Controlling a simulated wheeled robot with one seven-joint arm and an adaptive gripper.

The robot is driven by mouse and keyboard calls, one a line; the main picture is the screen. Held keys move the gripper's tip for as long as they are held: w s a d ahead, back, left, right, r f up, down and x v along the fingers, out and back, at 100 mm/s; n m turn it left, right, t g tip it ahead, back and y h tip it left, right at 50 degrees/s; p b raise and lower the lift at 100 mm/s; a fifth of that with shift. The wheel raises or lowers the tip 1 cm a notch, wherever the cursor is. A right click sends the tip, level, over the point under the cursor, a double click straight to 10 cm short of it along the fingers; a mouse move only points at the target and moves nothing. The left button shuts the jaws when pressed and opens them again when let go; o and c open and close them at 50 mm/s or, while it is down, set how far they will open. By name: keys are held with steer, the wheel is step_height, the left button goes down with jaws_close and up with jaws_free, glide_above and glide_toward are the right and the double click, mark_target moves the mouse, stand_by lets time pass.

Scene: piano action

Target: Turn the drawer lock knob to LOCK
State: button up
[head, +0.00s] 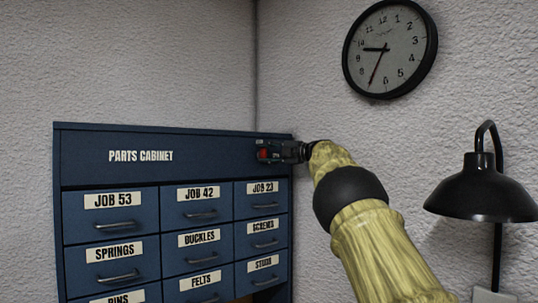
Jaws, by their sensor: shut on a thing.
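The blue parts cabinet (85,150) stands on the left, with labelled drawers under a top panel that reads PARTS CABINET. A small red part (264,154), which looks like the lock knob, shows at the right end of that top panel. My gripper (272,152) is at this spot, shut on the knob, reaching in from the right. The gripper hides most of the knob and the panel around it. I cannot read any LOCK mark or tell which way the knob points.
My arm crosses the lower middle of the view. A black lamp (480,190) stands at the right. A round wall clock (390,50) hangs above. Drawers such as JOB 23 (262,197) look shut under the panel. The space left of my gripper before the panel is clear.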

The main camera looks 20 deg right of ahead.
steer(key=shift+a+r, duration=0.25)
steer(key=shift+r, duration=0.05)
steer(key=o, duration=1)
steer(key=shift+a+f, duration=0.2)
steer(key=shift+a, duration=0.15)
steer(key=v, duration=1.2)
steer(key=shift+d, duration=0.15)
